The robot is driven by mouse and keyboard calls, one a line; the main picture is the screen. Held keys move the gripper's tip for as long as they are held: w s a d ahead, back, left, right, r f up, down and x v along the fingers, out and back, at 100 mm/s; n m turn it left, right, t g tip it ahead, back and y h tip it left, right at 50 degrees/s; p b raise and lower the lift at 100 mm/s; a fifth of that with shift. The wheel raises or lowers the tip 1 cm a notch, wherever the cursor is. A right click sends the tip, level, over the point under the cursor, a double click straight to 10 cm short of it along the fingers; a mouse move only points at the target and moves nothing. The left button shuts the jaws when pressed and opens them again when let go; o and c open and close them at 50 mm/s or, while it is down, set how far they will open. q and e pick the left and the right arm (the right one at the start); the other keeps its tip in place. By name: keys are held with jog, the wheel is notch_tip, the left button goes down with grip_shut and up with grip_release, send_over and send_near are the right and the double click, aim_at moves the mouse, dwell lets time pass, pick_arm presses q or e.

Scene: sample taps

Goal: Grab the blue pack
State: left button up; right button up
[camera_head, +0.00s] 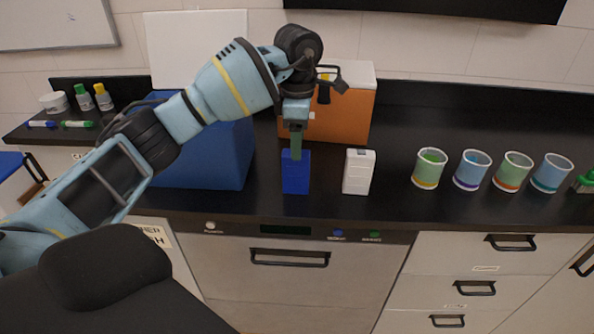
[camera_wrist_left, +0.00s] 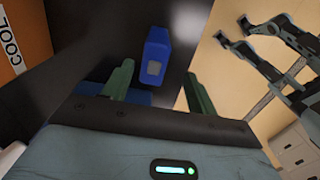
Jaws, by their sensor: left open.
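The blue pack (camera_head: 295,179) stands upright on the black counter, left of a white pack. My left gripper (camera_head: 296,155) points down at it from above, and its green fingers overlap the pack's top in the head view. In the left wrist view the blue pack (camera_wrist_left: 157,48) shows near the gap between the two spread fingers of my left gripper (camera_wrist_left: 158,70). The fingers are open, with nothing clamped between them. I cannot tell whether a finger touches the pack.
A white pack (camera_head: 359,172) stands close on the right. A large blue box (camera_head: 205,155) is on the left, and an orange box (camera_head: 345,118) is behind. Several striped cups (camera_head: 430,169) stand further right. The counter's front edge is just before the packs.

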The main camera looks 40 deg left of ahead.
pick_arm(q)
jog(key=shift+w+a+f+p, duration=0.1)
jog(key=shift+a+f+p, duration=0.1)
jog(key=shift+f, duration=1.55)
jog(key=shift+w+a+f+p, duration=0.1)
jog(key=shift+a+f, duration=0.1)
jog(key=shift+f, duration=1.5)
jog(key=c, duration=1.2)
jog(key=shift+o, duration=0.2)
jog(key=shift+r, duration=0.1)
jog(key=shift+r, duration=0.8)
jog(key=shift+s+d+r, duration=0.1)
jog(key=shift+s+r, duration=0.15)
jog(key=shift+r, duration=0.65)
jog(key=s+d, duration=0.3)
jog(key=s, duration=0.4)
jog(key=s+d+r, duration=0.1)
jog(key=s+d, duration=0.2)
jog(key=s, duration=0.4)
jog(key=shift+d+r+b, duration=0.2)
jog(key=shift+d+b, duration=0.1)
jog(key=shift+d, duration=0.05)
